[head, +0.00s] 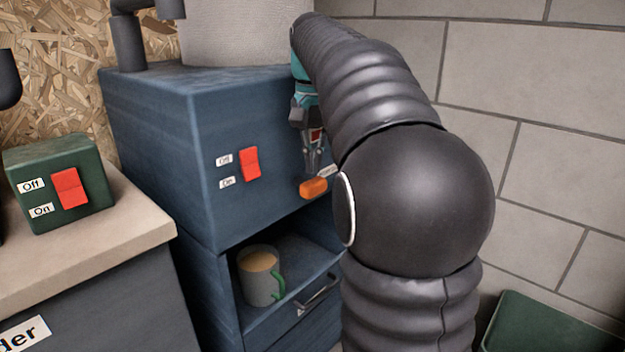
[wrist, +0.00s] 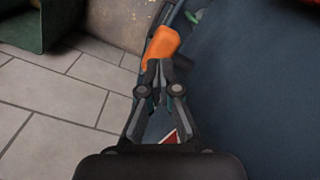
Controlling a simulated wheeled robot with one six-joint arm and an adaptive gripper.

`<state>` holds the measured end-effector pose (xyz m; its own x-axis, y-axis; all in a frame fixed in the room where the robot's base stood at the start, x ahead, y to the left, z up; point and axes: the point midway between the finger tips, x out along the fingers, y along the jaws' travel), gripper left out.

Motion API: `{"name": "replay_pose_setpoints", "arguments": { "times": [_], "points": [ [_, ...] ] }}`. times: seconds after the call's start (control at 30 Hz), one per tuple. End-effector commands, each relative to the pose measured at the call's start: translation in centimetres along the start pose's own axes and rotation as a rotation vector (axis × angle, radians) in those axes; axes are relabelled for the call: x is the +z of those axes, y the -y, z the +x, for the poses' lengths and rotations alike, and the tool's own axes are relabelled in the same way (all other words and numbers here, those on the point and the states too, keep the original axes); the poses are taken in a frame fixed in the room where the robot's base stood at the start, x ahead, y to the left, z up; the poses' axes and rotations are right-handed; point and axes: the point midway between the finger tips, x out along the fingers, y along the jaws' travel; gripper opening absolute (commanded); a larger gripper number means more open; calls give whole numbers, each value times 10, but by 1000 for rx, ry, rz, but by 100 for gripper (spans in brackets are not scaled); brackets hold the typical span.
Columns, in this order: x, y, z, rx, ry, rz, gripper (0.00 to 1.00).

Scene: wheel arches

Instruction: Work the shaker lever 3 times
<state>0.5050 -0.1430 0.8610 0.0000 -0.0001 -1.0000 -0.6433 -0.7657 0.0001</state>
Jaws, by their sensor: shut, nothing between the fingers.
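The shaker lever has an orange handle (head: 314,188) on the front of the blue machine (head: 150,140), right of a red Off/On switch (head: 251,163). A small label, partly hidden, sits just above the handle. My gripper (head: 314,170) is shut and points down, with its tips just above the handle. In the wrist view the shut fingertips (wrist: 160,64) come up against the near end of the orange handle (wrist: 161,46) in the picture. I cannot tell whether they touch it. My arm hides the right part of the machine in the head view.
A mug (head: 259,277) with a green handle stands in the opening below the lever, near a metal handle (head: 320,296). A green switch box (head: 62,185) sits on the left counter (head: 120,225). A block wall (head: 560,130) is at the right. A green object (head: 550,325) is at lower right.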

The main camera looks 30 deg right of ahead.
Motion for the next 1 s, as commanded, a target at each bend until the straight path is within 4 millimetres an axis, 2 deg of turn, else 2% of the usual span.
{"name": "replay_pose_setpoints", "arguments": {
  "times": [0.53, 1.0],
  "points": [
    [0, 0, 1, 0, 0, 0, 0],
    [0, 0, 21, 0, 0, 0, 0]
  ]
}}
